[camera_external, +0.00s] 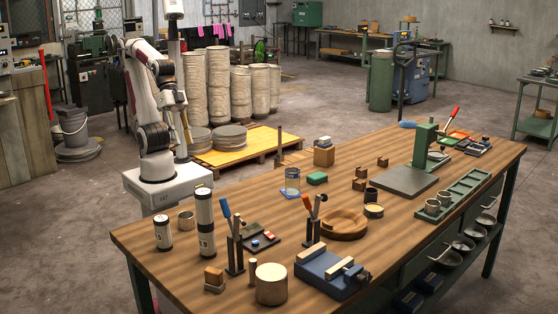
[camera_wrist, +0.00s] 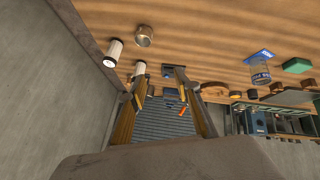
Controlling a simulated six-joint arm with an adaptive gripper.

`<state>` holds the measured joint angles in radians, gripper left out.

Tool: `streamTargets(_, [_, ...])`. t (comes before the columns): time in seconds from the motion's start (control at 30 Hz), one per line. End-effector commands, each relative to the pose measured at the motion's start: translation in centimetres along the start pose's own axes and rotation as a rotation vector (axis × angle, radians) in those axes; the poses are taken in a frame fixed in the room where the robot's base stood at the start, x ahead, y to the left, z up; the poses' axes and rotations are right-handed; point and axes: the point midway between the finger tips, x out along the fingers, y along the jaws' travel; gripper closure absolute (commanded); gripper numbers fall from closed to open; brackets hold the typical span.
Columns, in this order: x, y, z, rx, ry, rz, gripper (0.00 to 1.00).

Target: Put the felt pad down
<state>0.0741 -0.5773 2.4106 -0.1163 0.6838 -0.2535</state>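I cannot tell for sure which thing is the felt pad. A flat blue square (camera_wrist: 266,54) lies on the table at the foot of a glass jar (camera_external: 292,180). A green block (camera_external: 317,178) lies just right of the jar; it also shows in the wrist view (camera_wrist: 297,65). My gripper (camera_wrist: 160,76) has its two fingers apart, with only background visible between them. In the external view my arm is folded above its base at the left, away from the table items, and the fingers are hard to make out there.
The wooden table (camera_external: 150,243) is crowded. Two white canisters (camera_external: 205,222) and a tin (camera_external: 186,220) stand at its left end. Bare wood lies left of the jar.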

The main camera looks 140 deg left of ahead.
Motion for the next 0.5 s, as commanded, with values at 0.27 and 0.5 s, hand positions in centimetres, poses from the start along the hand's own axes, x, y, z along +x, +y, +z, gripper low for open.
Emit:
streamTargets(0.27, [-2.4,-4.8,5.4,0.217,-0.082,-0.107,0.68])
streamTargets(0.5, [-3.0,-6.1,7.0,0.277,-0.114,-0.135,0.68])
